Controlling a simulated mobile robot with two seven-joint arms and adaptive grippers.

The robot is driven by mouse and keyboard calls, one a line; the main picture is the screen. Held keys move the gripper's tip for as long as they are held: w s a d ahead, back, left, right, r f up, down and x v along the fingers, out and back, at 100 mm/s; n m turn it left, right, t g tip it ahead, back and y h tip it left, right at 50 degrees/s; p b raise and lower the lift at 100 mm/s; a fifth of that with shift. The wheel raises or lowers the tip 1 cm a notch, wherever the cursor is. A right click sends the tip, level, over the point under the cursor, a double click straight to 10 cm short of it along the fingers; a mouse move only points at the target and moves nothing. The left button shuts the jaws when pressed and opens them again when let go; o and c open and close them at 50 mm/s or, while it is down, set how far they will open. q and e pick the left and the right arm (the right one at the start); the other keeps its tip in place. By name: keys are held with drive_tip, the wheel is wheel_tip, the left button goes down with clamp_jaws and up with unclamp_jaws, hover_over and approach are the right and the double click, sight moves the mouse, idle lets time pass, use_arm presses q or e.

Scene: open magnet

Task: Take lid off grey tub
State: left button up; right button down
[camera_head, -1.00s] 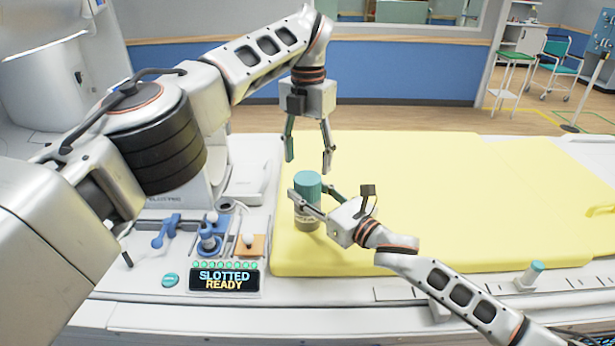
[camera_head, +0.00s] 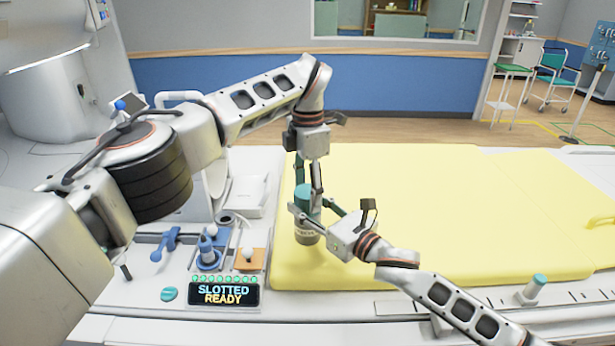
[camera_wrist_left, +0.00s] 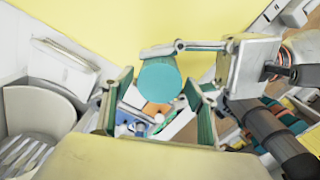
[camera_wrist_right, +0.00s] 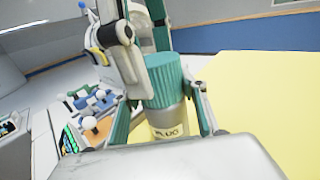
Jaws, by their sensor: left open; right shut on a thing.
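The grey tub (camera_head: 308,236) stands at the left end of the yellow mattress, its ribbed teal lid (camera_head: 303,196) on top. In the right wrist view the tub's grey body (camera_wrist_right: 168,118) carries a pale label, and the lid (camera_wrist_right: 168,80) sits on it. My right gripper (camera_head: 314,214) is shut on the tub from the side. My left gripper (camera_head: 308,178) points down from above and is open. In the left wrist view the round lid top (camera_wrist_left: 160,80) lies between its spread fingers; whether they touch it cannot be told.
The yellow mattress (camera_head: 430,210) is otherwise clear.

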use_arm(q)
drive_tip(key=shift+f, duration=1.25)
drive_tip(key=c, duration=1.2)
drive_tip(key=shift+o, duration=0.3)
drive_tip(key=n, duration=0.4)
drive_tip(key=o, duration=1.2)
drive_tip(key=shift+r, duration=0.1)
